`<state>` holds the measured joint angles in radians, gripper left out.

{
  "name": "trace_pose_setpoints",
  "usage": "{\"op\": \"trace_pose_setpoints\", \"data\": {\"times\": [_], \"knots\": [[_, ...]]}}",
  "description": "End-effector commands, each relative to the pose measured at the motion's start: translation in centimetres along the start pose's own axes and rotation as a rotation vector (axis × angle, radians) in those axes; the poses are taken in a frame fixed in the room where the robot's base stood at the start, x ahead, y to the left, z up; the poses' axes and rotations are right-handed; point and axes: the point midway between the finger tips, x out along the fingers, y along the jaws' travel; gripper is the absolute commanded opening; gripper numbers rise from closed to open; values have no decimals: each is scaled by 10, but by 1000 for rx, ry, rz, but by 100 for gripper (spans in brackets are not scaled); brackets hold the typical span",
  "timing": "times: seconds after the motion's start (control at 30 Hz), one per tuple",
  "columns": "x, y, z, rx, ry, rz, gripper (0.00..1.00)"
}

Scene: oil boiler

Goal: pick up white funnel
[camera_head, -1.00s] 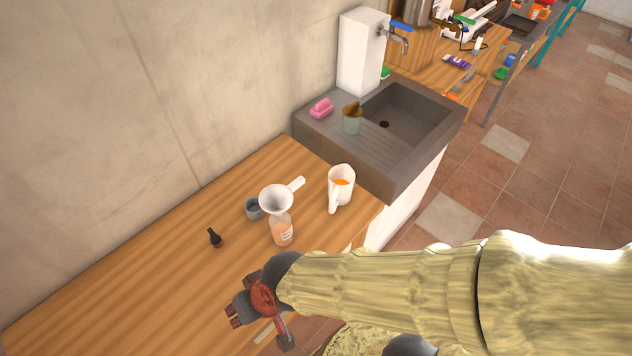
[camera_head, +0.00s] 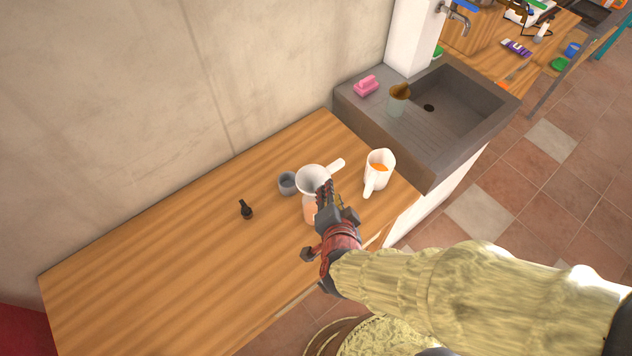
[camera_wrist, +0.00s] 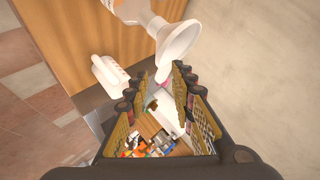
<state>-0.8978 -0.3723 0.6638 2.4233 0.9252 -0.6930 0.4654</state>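The white funnel (camera_head: 311,177) sits in the mouth of a clear bottle with orange liquid (camera_head: 309,209) on the wooden counter. Its handle points to the upper right in the head view. In the wrist view, the funnel (camera_wrist: 181,40) is at the top, just beyond the fingertips, and its handle reaches down towards the gap between the fingers. My gripper (camera_head: 325,187) is open and empty, beside the funnel and bottle, partly covering them in the head view. Its spread fingers show in the wrist view (camera_wrist: 157,85). I cannot tell whether a finger touches the funnel.
A white jug with orange liquid (camera_head: 379,171) stands close on the right. A small grey cup (camera_head: 288,183) and a dark small bottle (camera_head: 246,210) stand on the left. A grey sink (camera_head: 440,105) adjoins the counter (camera_head: 170,260), whose left part is clear. A wall is behind.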

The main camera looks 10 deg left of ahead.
Motion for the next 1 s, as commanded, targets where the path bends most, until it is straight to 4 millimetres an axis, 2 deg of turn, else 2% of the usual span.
{"op": "trace_pose_setpoints", "data": {"times": [0.43, 0.73, 1.0], "knots": [[54, 2, 4, 0, -1, 1, 25], [58, 0, 4, -2, -3, -1, 25], [57, 0, 4, -2, -3, -1, 9]]}}
